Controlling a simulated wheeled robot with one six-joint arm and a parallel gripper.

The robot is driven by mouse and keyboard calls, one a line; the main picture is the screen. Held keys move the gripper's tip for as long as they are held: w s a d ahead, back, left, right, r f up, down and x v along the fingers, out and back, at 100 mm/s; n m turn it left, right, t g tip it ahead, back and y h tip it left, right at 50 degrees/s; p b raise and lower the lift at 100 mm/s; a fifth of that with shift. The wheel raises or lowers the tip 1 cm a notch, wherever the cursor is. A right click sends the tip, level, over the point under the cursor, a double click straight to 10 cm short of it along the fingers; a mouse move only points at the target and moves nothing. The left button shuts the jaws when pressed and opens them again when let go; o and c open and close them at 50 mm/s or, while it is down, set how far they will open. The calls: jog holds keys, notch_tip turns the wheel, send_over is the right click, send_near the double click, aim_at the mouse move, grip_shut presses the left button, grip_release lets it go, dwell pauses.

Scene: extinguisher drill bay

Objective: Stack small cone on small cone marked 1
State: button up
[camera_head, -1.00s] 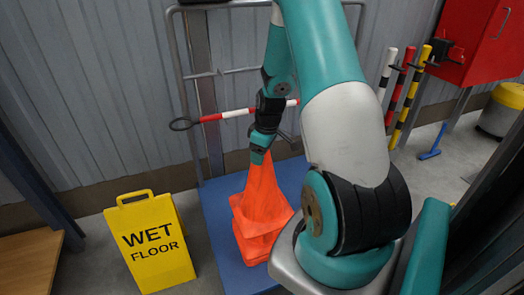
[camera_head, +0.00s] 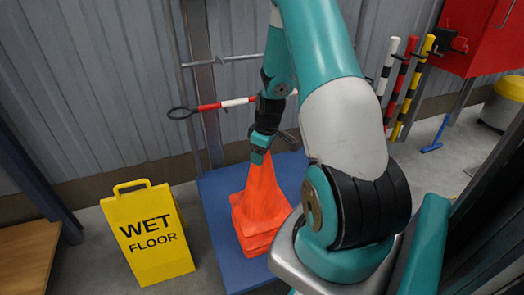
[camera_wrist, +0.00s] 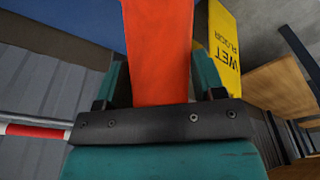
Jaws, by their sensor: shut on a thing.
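My gripper (camera_head: 259,156) is shut on the top of an orange small cone (camera_head: 262,192). The held cone is upright and also fills the upper middle of the wrist view (camera_wrist: 158,50). It sits down over another orange cone, of which mostly the base (camera_head: 258,245) shows below the upper cone's base. The bases are close together; I cannot tell whether the cones are fully seated. No number mark is readable. The cones stand on a blue platform (camera_head: 222,215) of a trolley.
A yellow wet floor sign (camera_head: 150,232) stands left of the platform. A red-and-white bar (camera_head: 235,102) with a black ring crosses behind my gripper. Striped posts (camera_head: 405,90) and a red cabinet (camera_head: 490,35) are at the right. A wooden bench (camera_head: 28,258) is at far left.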

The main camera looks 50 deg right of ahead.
jog(key=shift+f+b, duration=1.95)
jog(key=shift+f, duration=1.2)
jog(key=o, duration=1.6)
jog(key=s+r+p, duration=0.1)
jog(key=r, duration=0.4)
jog(key=r+p, duration=0.2)
jog(key=r, duration=0.4)
jog(key=s+r+p, duration=0.1)
jog(key=r+p, duration=0.1)
jog(key=r, duration=0.4)
jog(key=shift+s+d+r, duration=0.1)
jog(key=shift+s+d, duration=0.2)
jog(key=shift+w+a, duration=0.1)
